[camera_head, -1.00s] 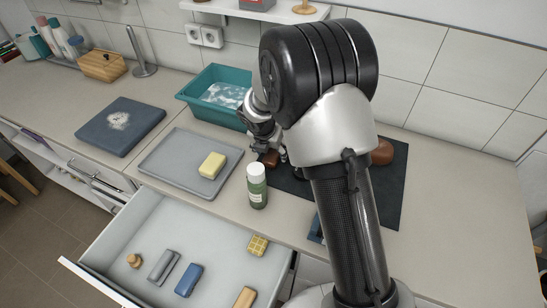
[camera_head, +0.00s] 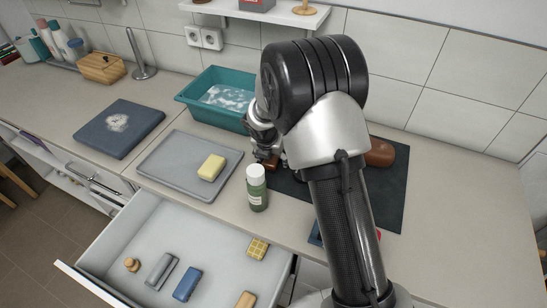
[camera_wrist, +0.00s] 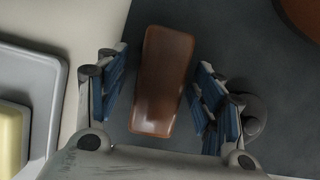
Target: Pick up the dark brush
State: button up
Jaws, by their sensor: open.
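A dark brown, smooth-backed block, which looks like the dark brush (camera_wrist: 163,80), lies on the dark mat (camera_wrist: 225,45). My gripper (camera_wrist: 160,95) is open, with one blue-padded finger on each side of the brush and visible gaps between. The bristles are hidden in this view from above. In the head view a bit of the brush (camera_head: 273,163) shows beside my gripper (camera_head: 267,155), at the left edge of the mat (camera_head: 388,200); my arm hides much of that area.
A brown shoe-like object (camera_head: 380,152) is on the mat. A green bottle (camera_head: 257,188) stands by the mat's left edge. A grey tray (camera_head: 165,165) holds a yellow sponge (camera_head: 211,168). A teal basin (camera_head: 190,97) stands behind. The open drawer (camera_head: 130,235) holds several small items.

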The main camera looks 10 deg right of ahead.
jog(key=shift+c, duration=0.3)
jog(key=shift+s, duration=0.1)
jog(key=c, duration=1.1)
jog(key=shift+c, duration=0.2)
